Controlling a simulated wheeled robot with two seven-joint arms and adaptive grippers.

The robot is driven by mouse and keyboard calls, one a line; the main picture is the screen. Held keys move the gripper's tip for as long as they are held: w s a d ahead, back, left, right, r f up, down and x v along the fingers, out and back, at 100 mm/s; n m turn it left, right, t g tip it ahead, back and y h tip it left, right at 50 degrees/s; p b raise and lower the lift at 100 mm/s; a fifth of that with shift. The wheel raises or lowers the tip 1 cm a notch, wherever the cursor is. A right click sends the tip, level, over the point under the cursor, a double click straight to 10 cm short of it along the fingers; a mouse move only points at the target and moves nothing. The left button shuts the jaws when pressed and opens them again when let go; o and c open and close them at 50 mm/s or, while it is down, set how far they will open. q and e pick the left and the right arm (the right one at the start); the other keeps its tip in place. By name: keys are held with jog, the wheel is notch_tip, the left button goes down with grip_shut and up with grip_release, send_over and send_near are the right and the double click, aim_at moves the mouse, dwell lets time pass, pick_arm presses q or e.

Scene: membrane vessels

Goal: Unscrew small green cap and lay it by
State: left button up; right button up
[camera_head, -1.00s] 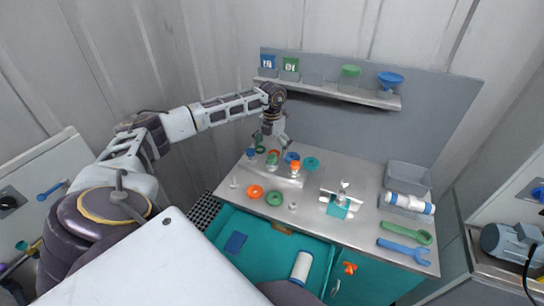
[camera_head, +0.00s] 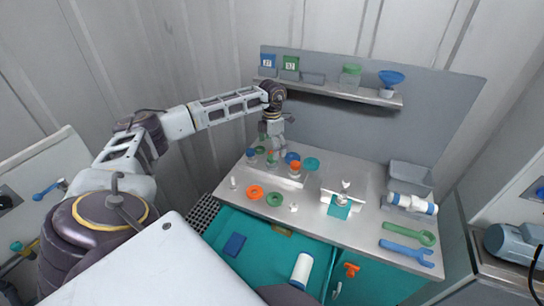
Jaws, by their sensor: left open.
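My left gripper (camera_head: 275,147) reaches down from the left over the back-left of the bench. It is open, and its fingers are seen nearly edge-on. Just below it stands a small vessel with a green cap (camera_head: 271,152), in a row on a low metal rack (camera_head: 286,181). The gap between fingertips and cap is too small to judge. A blue-capped vessel (camera_head: 251,154) and an orange-capped vessel (camera_head: 296,168) stand left and right of it. Another green piece (camera_head: 260,149) shows just behind. My right gripper is not in view.
An orange ring (camera_head: 256,192) and a green ring (camera_head: 275,199) lie in front of the rack. A blue ring (camera_head: 292,157) and teal ring (camera_head: 312,164) lie behind. A white fixture (camera_head: 342,197) stands mid-bench; wrenches (camera_head: 407,250) lie right. A teal drawer (camera_head: 262,259) is open.

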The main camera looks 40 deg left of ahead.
aim_at(272, 159)
pick_arm(q)
jog(key=shift+m+b, duration=0.5)
jog(key=shift+m, duration=1.5)
jog(key=shift+f+b, duration=0.4)
jog(key=shift+f, duration=0.75)
jog(key=shift+f+b, duration=0.55)
jog(key=shift+f, duration=0.4)
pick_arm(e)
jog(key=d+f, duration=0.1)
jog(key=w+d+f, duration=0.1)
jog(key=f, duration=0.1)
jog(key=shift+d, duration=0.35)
pick_arm(q)
jog(key=shift+c, duration=0.3)
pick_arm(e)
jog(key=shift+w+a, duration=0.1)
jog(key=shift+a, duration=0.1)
pick_arm(q)
jog(key=c, duration=2)
jog(key=shift+c, duration=0.2)
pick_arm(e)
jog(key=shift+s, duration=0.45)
